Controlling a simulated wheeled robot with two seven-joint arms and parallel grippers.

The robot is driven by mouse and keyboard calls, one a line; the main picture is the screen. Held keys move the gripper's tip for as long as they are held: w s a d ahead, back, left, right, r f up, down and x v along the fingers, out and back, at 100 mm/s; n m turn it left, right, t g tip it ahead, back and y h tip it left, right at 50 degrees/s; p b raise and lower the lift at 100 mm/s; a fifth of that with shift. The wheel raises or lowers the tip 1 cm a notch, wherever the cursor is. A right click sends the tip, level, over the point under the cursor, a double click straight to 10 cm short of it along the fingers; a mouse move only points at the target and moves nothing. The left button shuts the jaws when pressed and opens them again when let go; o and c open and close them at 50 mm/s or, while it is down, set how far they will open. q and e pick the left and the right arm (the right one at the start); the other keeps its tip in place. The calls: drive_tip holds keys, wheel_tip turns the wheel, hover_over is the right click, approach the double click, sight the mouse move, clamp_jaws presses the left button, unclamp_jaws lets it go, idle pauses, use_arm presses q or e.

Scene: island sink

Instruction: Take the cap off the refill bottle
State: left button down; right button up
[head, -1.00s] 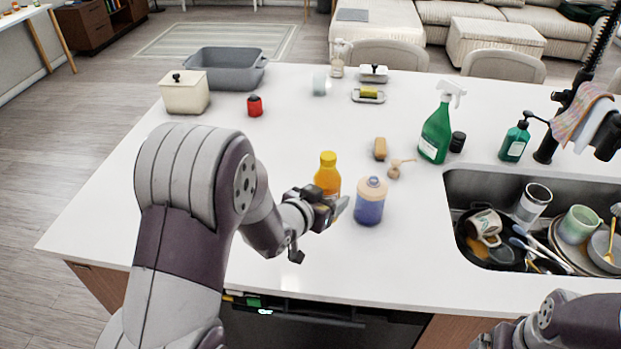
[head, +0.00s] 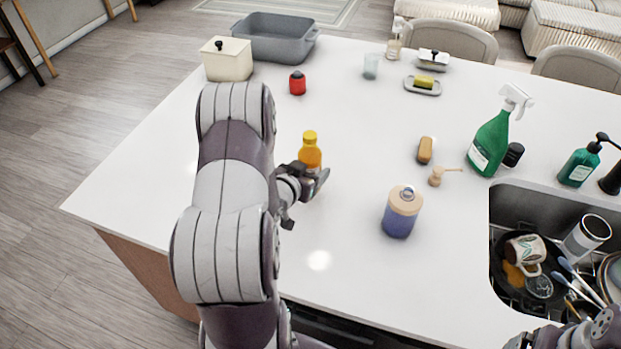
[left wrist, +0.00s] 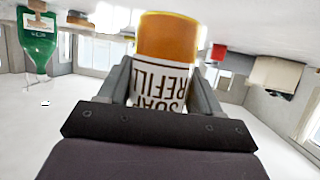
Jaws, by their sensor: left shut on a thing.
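The refill bottle (head: 310,157) is orange with a yellow cap (head: 310,137), which is on it. My left gripper (head: 314,181) is shut on the bottle from the near side. In the left wrist view, the bottle (left wrist: 168,38) stands between the two fingers, and its white label reads "SOAP REFILL" upside down. I cannot tell whether the bottle's base touches the counter. Part of my right arm shows at the bottom right of the head view, but its gripper is out of view.
A blue-purple bottle (head: 399,221) with a tan top stands right of my left gripper. A wooden brush (head: 436,177), a green spray bottle (head: 491,145) and the full sink (head: 506,203) lie further right. A red jar (head: 297,86) stands behind.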

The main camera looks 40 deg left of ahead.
use_arm(q)
drive_tip(key=f, duration=0.3)
drive_tip(key=shift+s+d, duration=0.15)
drive_tip(key=shift+s, duration=0.15)
drive_tip(key=shift+w+f, duration=0.15)
drive_tip(key=shift+f, duration=0.2)
drive_tip(key=shift+c, duration=0.9)
unclamp_jaws()
